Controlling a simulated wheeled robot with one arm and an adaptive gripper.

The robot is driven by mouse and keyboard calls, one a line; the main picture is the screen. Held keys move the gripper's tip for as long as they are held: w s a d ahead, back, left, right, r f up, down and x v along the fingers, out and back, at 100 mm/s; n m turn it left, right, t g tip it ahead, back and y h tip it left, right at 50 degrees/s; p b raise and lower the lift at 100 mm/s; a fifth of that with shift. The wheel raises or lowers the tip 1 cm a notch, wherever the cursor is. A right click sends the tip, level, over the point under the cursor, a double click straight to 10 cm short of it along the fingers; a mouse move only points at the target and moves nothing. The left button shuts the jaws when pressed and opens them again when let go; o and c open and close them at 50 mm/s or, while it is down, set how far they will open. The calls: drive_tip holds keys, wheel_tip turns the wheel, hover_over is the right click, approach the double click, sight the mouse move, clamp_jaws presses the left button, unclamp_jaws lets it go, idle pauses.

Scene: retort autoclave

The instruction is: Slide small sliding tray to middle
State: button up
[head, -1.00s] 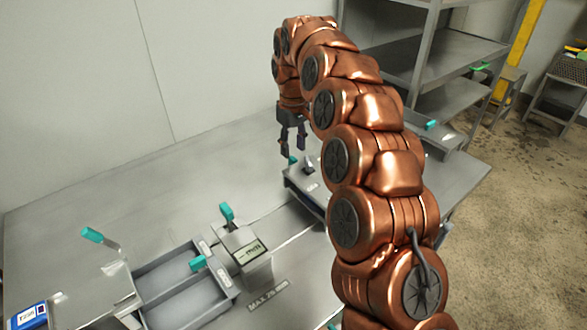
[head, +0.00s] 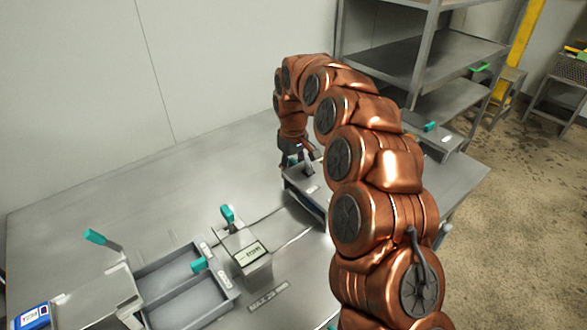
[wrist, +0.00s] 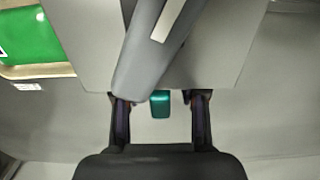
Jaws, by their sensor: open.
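A low grey metal unit (head: 308,200) on the table is partly hidden behind my arm; it may be the small sliding tray, but I cannot tell for sure. My gripper (head: 292,163) is lowered at its far left corner. In the wrist view my open gripper (wrist: 160,101) has a teal handle (wrist: 160,105) showing between its two fingers, with gaps on both sides. A grey bar (wrist: 153,55) crosses above the left finger, over a pale plate (wrist: 215,45). A grey two-compartment tray (head: 228,297) with a teal handle (head: 199,264) sits at lower left in the head view.
A grey block with a label and teal lever (head: 247,257) stands beside the two-compartment tray. Another teal lever (head: 95,236) rises at left. A blue-and-white box (head: 33,316) is at the front left corner. Shelves (head: 440,55) stand behind. The table's back left is clear.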

clamp_jaws()
idle(0.4)
drive_tip(key=s+a, duration=0.2)
drive_tip(key=a, duration=0.1)
drive_tip(key=s+a+b, duration=0.1)
drive_tip(key=s+a, duration=0.1)
drive_tip(key=a, duration=0.2)
drive_tip(key=s+a+b, duration=0.1)
drive_tip(key=s+a, duration=0.2)
drive_tip(key=shift+a, duration=0.2)
unclamp_jaws()
